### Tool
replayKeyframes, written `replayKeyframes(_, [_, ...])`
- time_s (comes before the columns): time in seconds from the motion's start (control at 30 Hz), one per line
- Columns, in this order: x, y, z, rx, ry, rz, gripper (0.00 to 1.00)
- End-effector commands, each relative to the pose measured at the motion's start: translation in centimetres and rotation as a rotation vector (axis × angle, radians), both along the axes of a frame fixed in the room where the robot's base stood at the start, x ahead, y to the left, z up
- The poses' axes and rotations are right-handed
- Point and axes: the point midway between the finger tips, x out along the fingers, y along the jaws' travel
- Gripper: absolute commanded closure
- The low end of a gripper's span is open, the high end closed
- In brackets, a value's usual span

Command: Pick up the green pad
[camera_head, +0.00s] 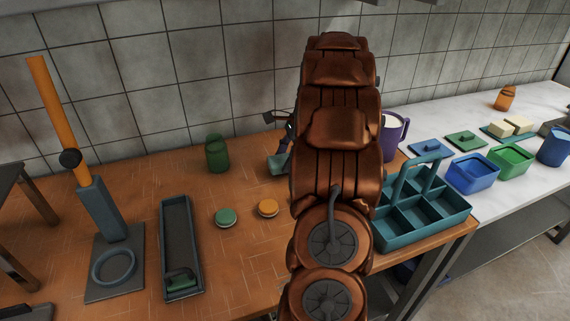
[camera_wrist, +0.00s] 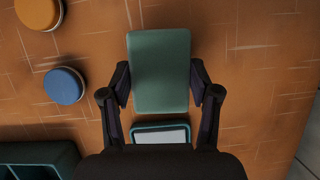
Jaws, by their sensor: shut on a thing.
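The green pad (camera_wrist: 160,72) is a flat, rounded rectangular block between the two fingers of my gripper (camera_wrist: 160,85) in the wrist view. The fingers press on its left and right sides, so my gripper is shut on it. In the head view, my gripper (camera_head: 284,147) is partly hidden behind my arm, with a bit of the green pad (camera_head: 277,166) showing at the left edge of the arm. Below the pad in the wrist view is a teal-rimmed piece with a pale face (camera_wrist: 161,134). I cannot tell how high the pad is above the brown table.
A teal divided caddy (camera_head: 425,212) stands right of my arm, beside a purple jug (camera_head: 393,134). A green cup (camera_head: 216,153), green disc (camera_head: 226,217), orange disc (camera_head: 268,208) and long dark tray (camera_head: 166,240) are to the left. A blue disc (camera_wrist: 64,85) shows in the wrist view.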

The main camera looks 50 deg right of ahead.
Motion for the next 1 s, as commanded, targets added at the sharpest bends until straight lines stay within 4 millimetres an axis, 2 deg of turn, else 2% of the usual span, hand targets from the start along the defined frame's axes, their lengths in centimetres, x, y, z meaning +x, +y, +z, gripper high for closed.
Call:
replayKeyframes(0.17, [0.0, 0.1, 1.6, 0.001, 0.000, 0.001, 0.62])
replayKeyframes(0.57, [-2.3, 1.9, 1.6, 0.003, 0.001, 0.000, 0.62])
replayKeyframes(1.0, [-7.8, 6.2, 2.3, 0.004, 0.001, -0.001, 0.62])
